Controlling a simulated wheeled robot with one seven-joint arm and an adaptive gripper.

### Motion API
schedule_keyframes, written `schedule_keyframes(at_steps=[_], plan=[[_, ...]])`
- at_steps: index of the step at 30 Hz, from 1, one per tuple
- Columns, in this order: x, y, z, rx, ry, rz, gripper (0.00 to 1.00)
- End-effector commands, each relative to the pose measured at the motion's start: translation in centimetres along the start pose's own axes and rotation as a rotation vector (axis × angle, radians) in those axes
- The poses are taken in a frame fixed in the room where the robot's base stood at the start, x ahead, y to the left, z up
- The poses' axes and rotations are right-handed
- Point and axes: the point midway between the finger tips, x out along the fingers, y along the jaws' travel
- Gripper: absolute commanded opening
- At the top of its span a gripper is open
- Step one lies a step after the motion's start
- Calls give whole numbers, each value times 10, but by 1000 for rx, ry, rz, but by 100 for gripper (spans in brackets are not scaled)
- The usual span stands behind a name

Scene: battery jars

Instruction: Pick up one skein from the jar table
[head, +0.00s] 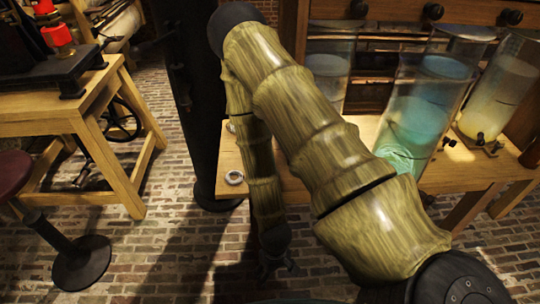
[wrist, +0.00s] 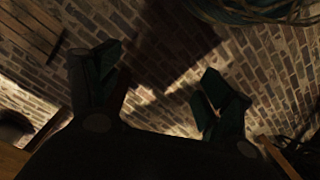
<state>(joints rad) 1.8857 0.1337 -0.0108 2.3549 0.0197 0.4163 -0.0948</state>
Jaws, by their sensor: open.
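The jar table (head: 285,183) stands at the right in the head view, with glass jars along it. A pale green, looped bundle (head: 402,158), possibly a skein, shows at the foot of a blue-green jar (head: 418,112); my arm partly hides this area. My gripper (head: 278,268) hangs low over the brick floor, in front of and below the table edge, apart from the bundle. In the wrist view, my gripper (wrist: 160,62) has its fingers spread with nothing between them. Dark teal loops (wrist: 262,10) show at the top right there; I cannot tell what they are.
More jars (head: 496,92) stand at the back right. A wooden workbench (head: 75,115) and a stool (head: 75,260) stand at the left. Brick floor (head: 175,240) is open between the stool and my gripper.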

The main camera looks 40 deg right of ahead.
Motion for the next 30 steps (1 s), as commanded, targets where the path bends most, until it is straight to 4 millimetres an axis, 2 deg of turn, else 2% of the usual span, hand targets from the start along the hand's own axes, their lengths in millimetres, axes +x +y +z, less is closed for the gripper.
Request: schedule_keyframes(at_steps=[1, 6, 12, 21, 30], plan=[[-10, 5, -22, 12, -1, -14, 80], [-48, 16, -79, 22, -42, -77, 80], [-102, 24, -132, 9, -82, -173, 80], [-156, 28, -168, -19, -107, -269, 80], [-192, 41, -197, -40, -107, -309, 80]])
